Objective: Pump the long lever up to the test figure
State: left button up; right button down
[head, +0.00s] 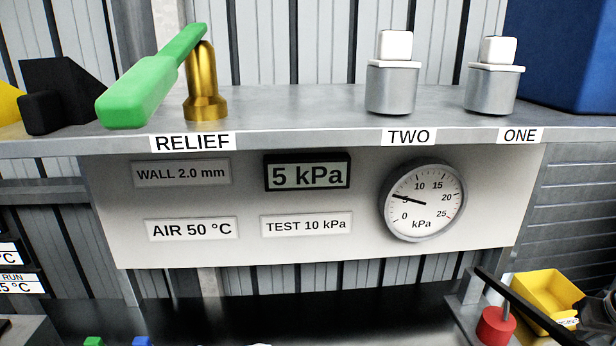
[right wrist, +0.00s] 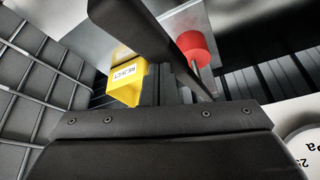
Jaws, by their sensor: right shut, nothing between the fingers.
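A long dark bar (head: 520,303), which looks like the long lever, slants across the lower right of the head view. It also crosses the right wrist view (right wrist: 150,45) close in front of my right gripper (right wrist: 167,82). That gripper is shut and empty; I cannot tell whether it touches the bar. In the head view only a dark part of it (head: 600,312) shows at the right edge. The display (head: 307,174) reads 5 kPa. The round gauge (head: 424,201) has its needle near 5. A plate (head: 306,225) reads TEST 10 kPa. My left gripper is out of view.
A red knob (head: 496,325) and a yellow REJECT bin (right wrist: 127,84) are close to the bar. The shelf (head: 300,112) above carries a green-handled RELIEF valve (head: 150,85) and white-topped posts TWO (head: 392,85) and ONE (head: 492,88).

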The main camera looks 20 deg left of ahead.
aim_at(582, 345)
dwell(0.4)
notch_tip(582, 345, down, 10)
jog(key=b, duration=0.2)
jog(key=shift+r, duration=0.15)
dwell(1.1)
jog(key=shift+s, duration=0.1)
notch_tip(582, 345, up, 5)
jog(key=p, duration=0.6)
jog(key=shift+r, duration=0.15)
notch_tip(582, 345, up, 2)
jog(key=shift+r+p, duration=0.2)
jog(key=shift+p, duration=0.4)
jog(key=shift+r, duration=0.95)
